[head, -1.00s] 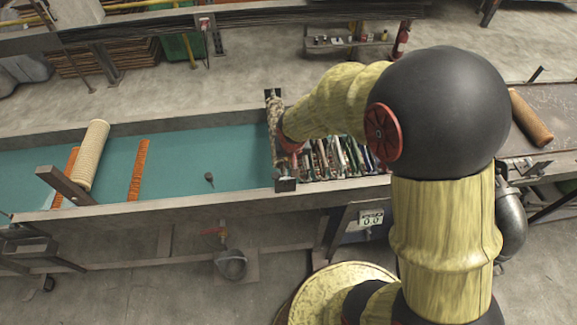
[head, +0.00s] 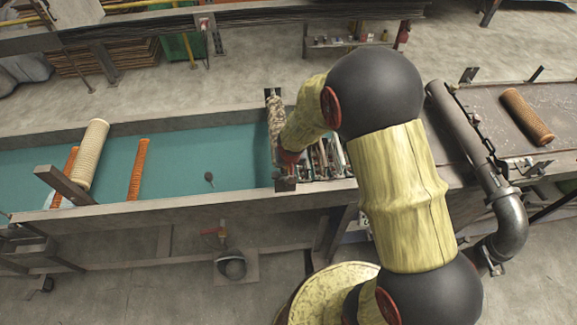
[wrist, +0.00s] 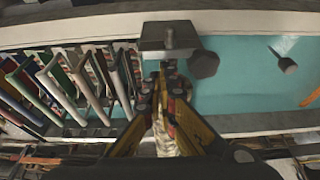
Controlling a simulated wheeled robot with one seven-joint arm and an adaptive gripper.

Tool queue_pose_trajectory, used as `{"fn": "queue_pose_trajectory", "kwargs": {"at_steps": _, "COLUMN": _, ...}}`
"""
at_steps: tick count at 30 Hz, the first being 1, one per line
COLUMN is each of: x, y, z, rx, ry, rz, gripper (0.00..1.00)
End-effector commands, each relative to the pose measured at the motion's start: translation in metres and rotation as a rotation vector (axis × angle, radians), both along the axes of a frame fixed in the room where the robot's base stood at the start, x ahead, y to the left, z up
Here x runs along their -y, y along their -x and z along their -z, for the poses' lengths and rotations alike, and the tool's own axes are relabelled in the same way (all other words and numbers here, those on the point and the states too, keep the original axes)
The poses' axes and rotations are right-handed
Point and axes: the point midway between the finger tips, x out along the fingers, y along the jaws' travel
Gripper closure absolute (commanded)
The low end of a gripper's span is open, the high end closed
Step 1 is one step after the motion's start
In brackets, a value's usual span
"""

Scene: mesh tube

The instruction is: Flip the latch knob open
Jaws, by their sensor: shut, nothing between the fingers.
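In the wrist view, my gripper (wrist: 163,75) is shut and empty, its fingertips together just below a grey metal block (wrist: 168,38) with a bolt on top. A dark faceted knob (wrist: 203,65) sits just right of the fingertips, by the block's corner; whether the fingers touch it I cannot tell. It looks like the latch knob, but I cannot be sure. A small black knob-like piece (wrist: 284,60) on a thin stem lies farther right; it also shows in the head view (head: 209,179). In the head view my arm hides the gripper's fingertips.
A teal trough (head: 190,165) with metal rims lies left of the gripper. It holds a pale mesh tube (head: 90,154) and orange strips (head: 138,168).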

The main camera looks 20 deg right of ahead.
Motion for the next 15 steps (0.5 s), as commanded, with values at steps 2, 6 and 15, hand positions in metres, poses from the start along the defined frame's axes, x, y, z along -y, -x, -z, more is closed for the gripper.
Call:
{"fn": "queue_pose_trajectory", "kwargs": {"at_steps": 2, "x": 0.0, "y": 0.0001, "z": -0.0002, "rx": 0.0, "ry": 0.0, "rz": 0.0, "gripper": 1.0}}
{"fn": "queue_pose_trajectory", "kwargs": {"at_steps": 6, "x": 0.0, "y": 0.0004, "z": -0.0001, "rx": 0.0, "ry": 0.0, "rz": 0.0, "gripper": 1.0}}
{"fn": "queue_pose_trajectory", "kwargs": {"at_steps": 15, "x": 0.0016, "y": 0.0079, "z": 0.0006, "rx": -0.001, "ry": -0.001, "rz": 0.001, "gripper": 1.0}}
